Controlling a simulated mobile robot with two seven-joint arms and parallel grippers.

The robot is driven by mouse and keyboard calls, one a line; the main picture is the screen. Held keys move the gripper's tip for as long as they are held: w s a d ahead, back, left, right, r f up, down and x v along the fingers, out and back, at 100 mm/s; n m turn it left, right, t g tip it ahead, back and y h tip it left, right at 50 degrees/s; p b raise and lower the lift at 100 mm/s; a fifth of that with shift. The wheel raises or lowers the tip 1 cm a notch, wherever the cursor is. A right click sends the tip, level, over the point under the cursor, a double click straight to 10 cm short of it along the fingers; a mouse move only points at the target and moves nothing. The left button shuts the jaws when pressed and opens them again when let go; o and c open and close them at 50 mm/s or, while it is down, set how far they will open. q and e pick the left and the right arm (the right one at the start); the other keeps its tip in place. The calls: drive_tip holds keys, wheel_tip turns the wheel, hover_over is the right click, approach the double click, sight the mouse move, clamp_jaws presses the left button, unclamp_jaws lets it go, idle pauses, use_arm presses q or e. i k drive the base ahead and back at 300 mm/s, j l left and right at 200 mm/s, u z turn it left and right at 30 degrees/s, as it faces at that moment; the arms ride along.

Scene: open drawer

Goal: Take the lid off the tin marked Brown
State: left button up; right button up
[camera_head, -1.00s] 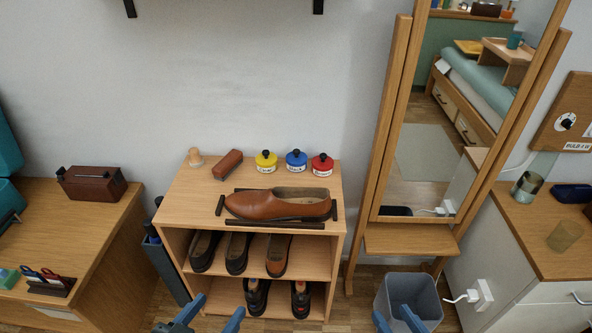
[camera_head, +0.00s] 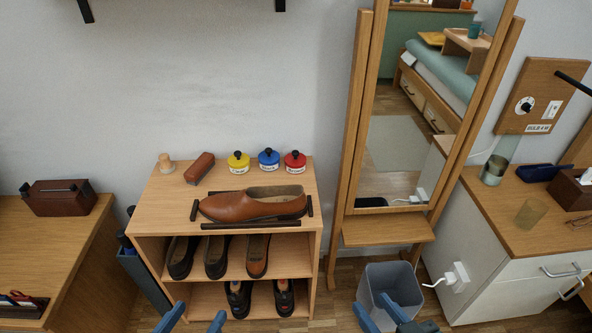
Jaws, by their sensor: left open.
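Three small tins with black-knobbed lids stand in a row at the back of the shoe rack's top: a yellow tin (camera_head: 238,163), a blue tin (camera_head: 269,159) and a red tin (camera_head: 294,162). Each has a white label, too small to read, so I cannot tell which is marked Brown. All three lids look to be on. My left gripper (camera_head: 194,321) is open and empty at the bottom edge, in front of the rack. My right gripper (camera_head: 380,313) has its fingers apart, low in front of the grey bin. Both are well away from the tins.
A brown shoe (camera_head: 252,206) lies between dark bars on the rack top (camera_head: 160,205), in front of the tins. A mirror (camera_head: 400,140) and grey bin (camera_head: 388,285) are to the right.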

sight(294, 159)
drive_tip(key=i+j+u, duration=0.25)
drive_tip(key=i, duration=0.2)
drive_tip(key=i+j+u, duration=0.2)
drive_tip(key=i, duration=0.3)
